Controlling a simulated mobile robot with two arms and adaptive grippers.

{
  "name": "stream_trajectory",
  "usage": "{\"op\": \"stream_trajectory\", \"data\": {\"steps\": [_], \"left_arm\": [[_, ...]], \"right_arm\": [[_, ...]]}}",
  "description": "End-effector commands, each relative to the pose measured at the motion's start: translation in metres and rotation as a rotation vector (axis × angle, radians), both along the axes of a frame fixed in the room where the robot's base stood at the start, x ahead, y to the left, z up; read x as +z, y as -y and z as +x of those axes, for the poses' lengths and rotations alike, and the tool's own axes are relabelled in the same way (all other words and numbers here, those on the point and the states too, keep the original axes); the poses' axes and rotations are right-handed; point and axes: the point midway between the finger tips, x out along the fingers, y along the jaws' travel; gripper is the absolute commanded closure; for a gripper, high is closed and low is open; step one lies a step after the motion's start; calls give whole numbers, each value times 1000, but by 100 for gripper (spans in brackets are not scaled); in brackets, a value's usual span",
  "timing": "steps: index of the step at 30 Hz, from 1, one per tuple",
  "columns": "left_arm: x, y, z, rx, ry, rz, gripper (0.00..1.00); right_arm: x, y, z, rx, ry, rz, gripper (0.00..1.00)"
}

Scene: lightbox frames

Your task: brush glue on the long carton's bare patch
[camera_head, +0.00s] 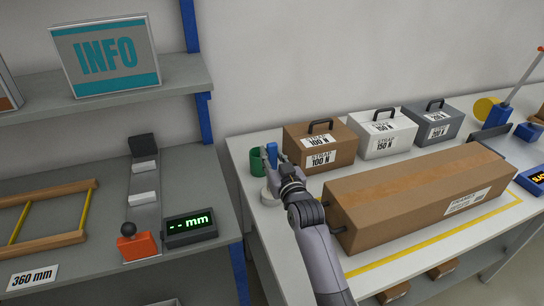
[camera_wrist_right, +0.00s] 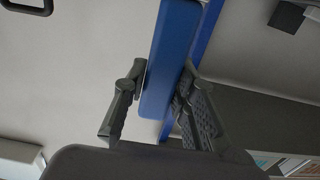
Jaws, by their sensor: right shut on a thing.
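The long brown carton (camera_head: 410,205) lies on the white table inside a yellow outline, with a white label on its front side. A paler strip runs along its top; I cannot make out a bare patch for certain. My right gripper (camera_head: 275,168) is at the table's left part, left of the carton. It is shut on a blue handle (camera_head: 272,152), seemingly the brush's; the handle also stands between the fingers in the right wrist view (camera_wrist_right: 170,60). Its bristles are hidden. A green cup (camera_head: 257,162) stands just beside the gripper. My left gripper is not in view.
Brown (camera_head: 305,155), white (camera_head: 376,145) and grey (camera_head: 440,128) handled strap boxes stand behind the carton. A grey shelf at left holds a "-- mm" display (camera_head: 190,230) and a wooden frame (camera_head: 45,245).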

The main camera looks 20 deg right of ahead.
Motion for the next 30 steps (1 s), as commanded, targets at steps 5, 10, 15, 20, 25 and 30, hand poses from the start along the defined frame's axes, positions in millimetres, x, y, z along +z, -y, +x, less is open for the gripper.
{"op": "stream_trajectory", "data": {"steps": [5,10,15,20,25,30], "left_arm": [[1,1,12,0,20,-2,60],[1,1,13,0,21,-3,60],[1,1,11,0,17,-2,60],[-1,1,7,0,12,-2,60],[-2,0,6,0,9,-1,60],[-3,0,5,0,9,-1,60]], "right_arm": [[1,0,0,0,1,0,98],[0,0,0,0,1,0,98],[0,0,0,0,0,0,98],[-2,0,0,0,0,0,98],[-4,0,0,0,0,0,98],[-6,0,0,0,1,0,98]]}}
